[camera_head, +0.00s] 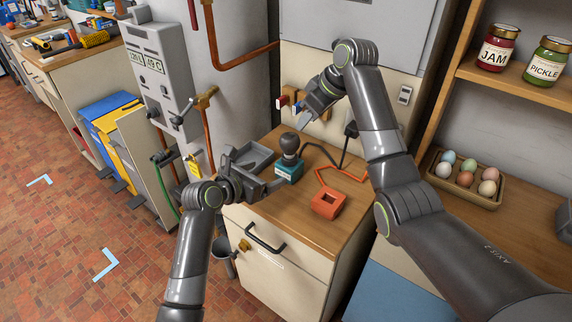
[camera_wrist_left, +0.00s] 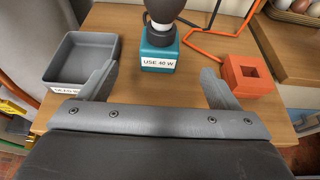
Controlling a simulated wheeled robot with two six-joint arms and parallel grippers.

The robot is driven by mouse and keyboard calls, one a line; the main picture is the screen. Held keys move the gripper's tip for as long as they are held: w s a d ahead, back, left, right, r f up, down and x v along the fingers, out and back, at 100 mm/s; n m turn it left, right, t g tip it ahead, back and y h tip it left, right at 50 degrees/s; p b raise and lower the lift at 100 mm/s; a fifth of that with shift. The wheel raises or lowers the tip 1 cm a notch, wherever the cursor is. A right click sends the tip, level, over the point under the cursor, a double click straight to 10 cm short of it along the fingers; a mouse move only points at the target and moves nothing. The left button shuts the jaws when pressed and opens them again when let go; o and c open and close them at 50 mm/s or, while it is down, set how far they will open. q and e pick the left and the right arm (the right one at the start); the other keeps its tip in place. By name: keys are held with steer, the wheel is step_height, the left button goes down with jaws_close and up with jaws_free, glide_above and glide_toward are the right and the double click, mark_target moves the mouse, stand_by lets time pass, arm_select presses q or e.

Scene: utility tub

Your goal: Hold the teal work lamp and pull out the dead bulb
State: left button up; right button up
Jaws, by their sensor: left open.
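The teal work lamp (camera_head: 288,173) stands upright on the wooden cabinet top, with a dark grey bulb (camera_head: 291,146) upright in it. In the left wrist view the lamp (camera_wrist_left: 158,55) carries a label reading "USE 40 W", and its top runs out of the picture. My left gripper (camera_head: 269,178) is open and empty, low in front of the lamp. In the wrist view its two fingers stand wide on either side of the lamp, short of it. My right gripper (camera_head: 303,121) is above and behind the bulb, pointing down, apart from it; its opening is unclear.
A grey tray (camera_wrist_left: 82,58) lies left of the lamp, partly behind my left finger. An orange block with a square hole (camera_head: 328,203) lies right, an orange cord (camera_head: 340,172) behind it. An egg tray (camera_head: 461,192) sits on the right shelf. A boiler and pipes stand left.

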mark_target(293, 162)
arm_select(q)
steer(key=x, duration=1.4)
steer(key=shift+w+d+f, duration=0.1)
steer(key=shift+f, duration=0.1)
steer(key=c, duration=1.4)
steer(key=shift+o, duration=0.2)
